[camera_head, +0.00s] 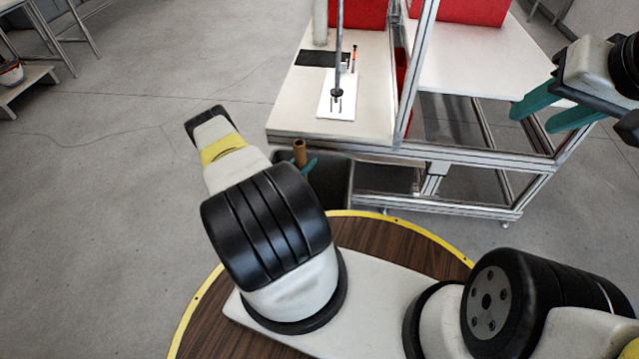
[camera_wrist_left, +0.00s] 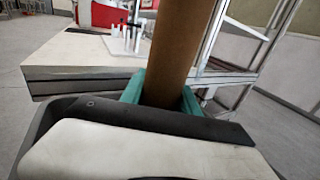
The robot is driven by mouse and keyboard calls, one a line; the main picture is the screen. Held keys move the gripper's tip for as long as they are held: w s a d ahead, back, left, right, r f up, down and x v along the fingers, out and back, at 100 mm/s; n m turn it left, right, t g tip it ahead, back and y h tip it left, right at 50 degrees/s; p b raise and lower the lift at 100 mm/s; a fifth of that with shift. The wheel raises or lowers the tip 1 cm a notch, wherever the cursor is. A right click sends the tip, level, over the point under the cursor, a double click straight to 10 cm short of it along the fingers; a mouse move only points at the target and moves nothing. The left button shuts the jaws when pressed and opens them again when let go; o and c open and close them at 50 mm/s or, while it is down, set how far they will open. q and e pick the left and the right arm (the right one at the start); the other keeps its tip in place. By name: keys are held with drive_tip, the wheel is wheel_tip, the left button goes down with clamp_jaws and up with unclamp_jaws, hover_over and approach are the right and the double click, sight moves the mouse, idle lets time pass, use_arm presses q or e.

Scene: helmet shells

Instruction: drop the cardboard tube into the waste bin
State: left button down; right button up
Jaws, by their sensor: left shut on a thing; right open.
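The brown cardboard tube (camera_head: 299,152) stands roughly upright in my left gripper (camera_head: 306,166), whose teal fingers are shut on it. In the left wrist view the tube (camera_wrist_left: 176,45) rises between the two teal fingers of the left gripper (camera_wrist_left: 162,96). The dark waste bin (camera_head: 338,183) is on the floor beside the workbench. In the head view the tube and fingers overlap the bin's left part; their height over it is unclear. My arm hides part of the bin. My right gripper (camera_head: 544,112) is open and empty at the far right.
The white workbench (camera_head: 290,105) with a metal frame stands behind the bin. It holds a white stand (camera_head: 338,95), a black mat (camera_head: 322,58) and red boxes (camera_head: 358,12). A low step (camera_head: 28,85) is at the far left.

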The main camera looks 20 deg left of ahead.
use_arm(q)
drive_tip(key=c, duration=0.8)
unclamp_jaws()
drive_tip(key=v, duration=0.8)
